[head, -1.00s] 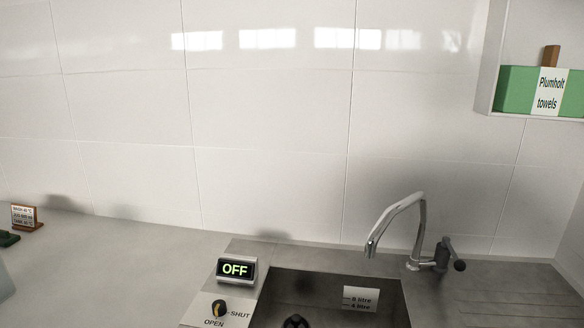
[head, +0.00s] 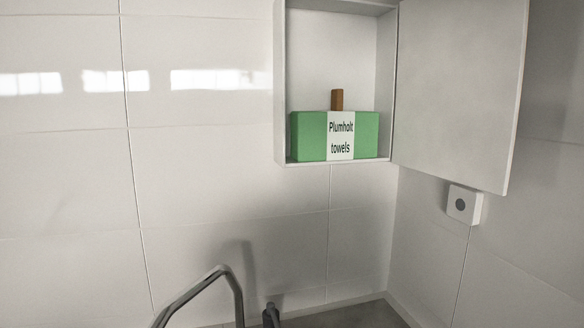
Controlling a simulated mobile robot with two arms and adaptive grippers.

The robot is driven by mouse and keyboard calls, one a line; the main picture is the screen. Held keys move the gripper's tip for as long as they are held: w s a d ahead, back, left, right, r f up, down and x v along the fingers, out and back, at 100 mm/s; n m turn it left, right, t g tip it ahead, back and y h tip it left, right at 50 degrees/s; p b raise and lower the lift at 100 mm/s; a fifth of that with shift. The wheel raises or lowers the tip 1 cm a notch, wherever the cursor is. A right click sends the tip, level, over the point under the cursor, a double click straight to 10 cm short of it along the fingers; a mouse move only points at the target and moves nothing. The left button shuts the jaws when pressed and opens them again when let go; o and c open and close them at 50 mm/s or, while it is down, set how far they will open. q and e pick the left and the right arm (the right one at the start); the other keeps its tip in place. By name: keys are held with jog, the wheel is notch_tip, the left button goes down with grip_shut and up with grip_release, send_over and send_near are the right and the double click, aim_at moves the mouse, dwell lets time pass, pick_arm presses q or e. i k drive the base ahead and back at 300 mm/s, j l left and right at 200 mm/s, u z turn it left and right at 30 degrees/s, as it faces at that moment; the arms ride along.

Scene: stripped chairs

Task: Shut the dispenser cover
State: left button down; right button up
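The dispenser is a white open-fronted box (head: 280,90) on the tiled wall, right of centre in the head view. Its cover (head: 457,90), a flat pale panel, stands swung open to the right, attached along the box's right side. Inside the box sits a green pack (head: 309,137) with a white label reading "Plumholt towels". A brown wooden piece (head: 337,99) stands up behind or on top of the pack. Neither of my grippers shows in the head view.
A small white unit with a dark round spot (head: 463,205) is on the right wall, below the cover. A metal tap (head: 228,278) rises at the bottom, left of the box. A grey counter (head: 360,316) shows at the bottom edge. The wall left of the box is bare.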

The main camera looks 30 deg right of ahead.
aim_at(460, 68)
jog(key=z, duration=1.25)
